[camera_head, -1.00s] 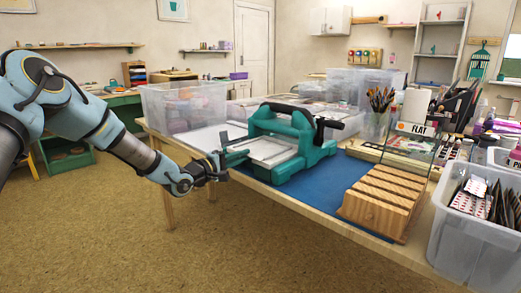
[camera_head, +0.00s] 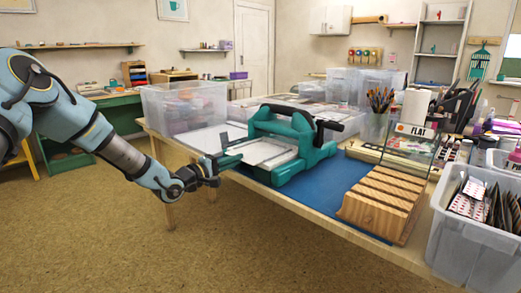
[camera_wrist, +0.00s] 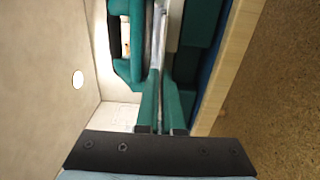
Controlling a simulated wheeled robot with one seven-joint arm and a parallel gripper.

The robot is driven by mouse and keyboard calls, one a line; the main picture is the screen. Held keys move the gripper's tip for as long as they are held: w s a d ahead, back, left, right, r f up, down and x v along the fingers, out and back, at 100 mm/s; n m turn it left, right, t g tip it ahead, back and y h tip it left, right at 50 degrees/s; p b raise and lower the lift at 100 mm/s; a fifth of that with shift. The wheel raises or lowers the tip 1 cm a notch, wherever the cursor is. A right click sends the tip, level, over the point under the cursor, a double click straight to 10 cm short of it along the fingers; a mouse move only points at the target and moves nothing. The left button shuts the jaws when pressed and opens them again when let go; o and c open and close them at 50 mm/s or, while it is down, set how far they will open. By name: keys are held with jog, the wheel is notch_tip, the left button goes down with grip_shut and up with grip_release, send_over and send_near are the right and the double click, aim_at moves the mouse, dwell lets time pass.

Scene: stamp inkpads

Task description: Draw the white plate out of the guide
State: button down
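The white plate (camera_head: 259,152) lies flat in the teal press-like guide (camera_head: 300,165), and its near left end sticks out past the guide. My gripper (camera_head: 219,164) is at that protruding end, at the table's left front edge. In the wrist view my gripper's two teal fingers (camera_wrist: 163,105) stand close together, with the plate's thin pale edge (camera_wrist: 157,45) running in between them. The gripper looks shut on the plate. The exact contact is small in the head view, and the plate's far part is hidden under the guide's frame.
The guide stands on a blue mat (camera_head: 325,193) on the wooden table. A slotted wooden block (camera_head: 385,200) and a clear bin (camera_head: 480,225) are to the right. A clear box (camera_head: 185,108) stands behind left. The floor left of the table is clear.

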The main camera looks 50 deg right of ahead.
jog(key=a+p, duration=0.4)
jog(key=a, duration=0.8)
jog(key=shift+w+a, duration=0.35)
jog(key=shift+a, duration=0.05)
dwell(1.0)
jog(key=shift+r+p, duration=1.75)
jog(key=shift+r, duration=0.25)
jog(key=shift+r, duration=0.1)
